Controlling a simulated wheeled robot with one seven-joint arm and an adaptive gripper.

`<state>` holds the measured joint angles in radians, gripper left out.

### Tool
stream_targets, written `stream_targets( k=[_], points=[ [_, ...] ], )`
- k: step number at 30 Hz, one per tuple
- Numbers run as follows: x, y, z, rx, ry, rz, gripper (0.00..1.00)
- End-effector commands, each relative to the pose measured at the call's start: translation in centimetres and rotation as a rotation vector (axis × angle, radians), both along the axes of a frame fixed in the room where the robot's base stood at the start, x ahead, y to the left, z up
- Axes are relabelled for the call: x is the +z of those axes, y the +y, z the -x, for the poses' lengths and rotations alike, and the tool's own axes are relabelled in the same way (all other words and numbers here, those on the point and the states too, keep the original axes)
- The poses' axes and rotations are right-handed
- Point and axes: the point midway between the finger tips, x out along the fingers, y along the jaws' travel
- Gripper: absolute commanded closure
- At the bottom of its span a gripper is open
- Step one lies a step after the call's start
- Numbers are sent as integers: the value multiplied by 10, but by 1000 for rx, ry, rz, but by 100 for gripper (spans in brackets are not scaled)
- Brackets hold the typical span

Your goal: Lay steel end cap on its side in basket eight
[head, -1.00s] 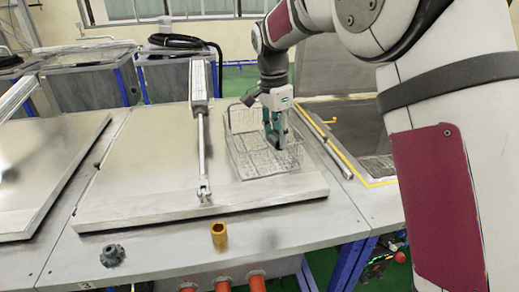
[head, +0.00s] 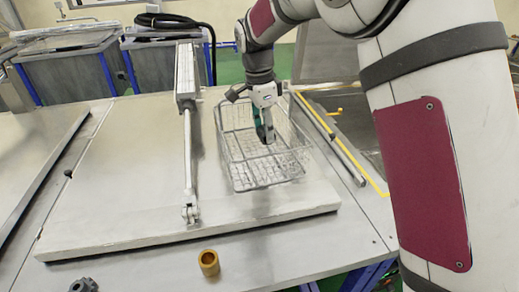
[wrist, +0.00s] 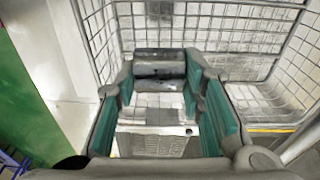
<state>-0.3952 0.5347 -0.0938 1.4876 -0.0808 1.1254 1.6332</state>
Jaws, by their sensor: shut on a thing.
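The steel end cap (wrist: 160,70) is a short shiny cylinder with a darker band. In the wrist view it lies crosswise between the teal-padded fingers of my gripper (wrist: 163,85), which is shut on it. In the head view my gripper (head: 265,136) reaches down inside the wire basket (head: 229,165), and the cap is mostly hidden by the fingers. The basket mesh also shows around the cap in the wrist view (wrist: 95,40). I cannot tell whether the cap touches the basket floor.
The basket stands on a large flat metal lid (head: 120,190), beside a pneumatic cylinder (head: 188,120) with its rod. A brass-coloured ring (head: 208,262) and a dark knob (head: 83,286) are on the front bench edge. A yellow-edged opening (head: 350,150) lies to the right.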

Motion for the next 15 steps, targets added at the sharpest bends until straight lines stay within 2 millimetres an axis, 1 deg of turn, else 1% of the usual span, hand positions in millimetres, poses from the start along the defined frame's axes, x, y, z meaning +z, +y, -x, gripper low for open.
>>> stream_targets(
  k=[3, 6, 9, 15],
  points=[
    [-22, -1, 3, -1, 5, 1, 100],
    [-38, -1, 2, 1, 4, 2, 100],
    [-49, 0, 1, 1, 1, 0, 100],
    [-64, -1, 1, 1, 2, 1, 100]
  ],
)
